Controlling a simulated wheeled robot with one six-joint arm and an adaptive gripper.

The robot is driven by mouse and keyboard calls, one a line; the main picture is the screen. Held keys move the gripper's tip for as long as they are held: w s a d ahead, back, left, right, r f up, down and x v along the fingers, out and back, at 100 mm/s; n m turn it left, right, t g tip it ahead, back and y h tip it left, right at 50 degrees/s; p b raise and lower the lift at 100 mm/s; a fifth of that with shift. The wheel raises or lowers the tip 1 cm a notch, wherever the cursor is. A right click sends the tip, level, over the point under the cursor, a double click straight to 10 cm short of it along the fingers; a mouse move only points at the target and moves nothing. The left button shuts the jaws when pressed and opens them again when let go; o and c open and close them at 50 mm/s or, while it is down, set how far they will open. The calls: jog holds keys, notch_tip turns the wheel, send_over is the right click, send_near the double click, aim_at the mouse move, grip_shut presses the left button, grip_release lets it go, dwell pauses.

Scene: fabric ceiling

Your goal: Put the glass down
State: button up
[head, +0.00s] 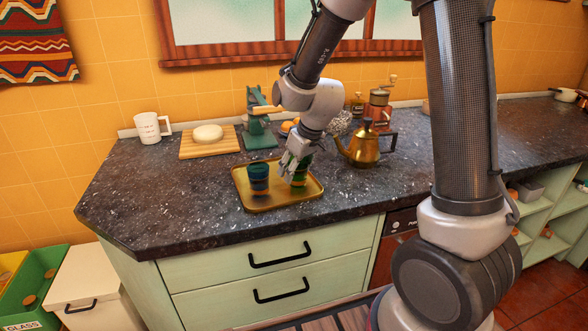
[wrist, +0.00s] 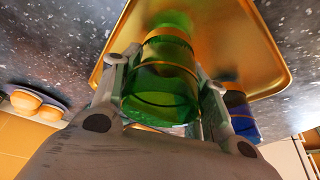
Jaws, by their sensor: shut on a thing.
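A green glass (wrist: 162,85) with a gold band sits between the two fingers of my gripper (wrist: 160,100) in the wrist view. In the head view my gripper (head: 297,165) is shut on the green glass (head: 301,174) at the right part of a gold tray (head: 262,207). The fingers hide part of the glass. I cannot tell whether its base touches the tray. A blue glass (head: 258,178) stands upright on the tray to the left; it also shows in the wrist view (wrist: 240,112).
A gold kettle (head: 362,148) stands close to the right of my gripper. Behind are a green press-like device (head: 257,130), a wooden board (head: 205,146) with a pale round thing, and a white measuring cup (head: 150,128). The counter's left front (head: 150,205) is clear.

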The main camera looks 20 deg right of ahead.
jog(key=shift+f, duration=0.1)
jog(key=o, duration=1.1)
jog(key=shift+c, duration=0.2)
jog(key=v, duration=1.2)
jog(key=s+d+r+m, duration=0.1)
jog(key=s+d+r, duration=0.1)
jog(key=s+d, duration=0.2)
jog(key=s+d+r+m+h, duration=0.1)
jog(key=s+d, duration=0.3)
jog(key=s, duration=0.7)
jog(key=s+d+r+m+h, duration=0.1)
jog(key=s+d+r+m, duration=0.2)
jog(key=s+d, duration=0.2)
jog(key=shift+s, duration=1.2)
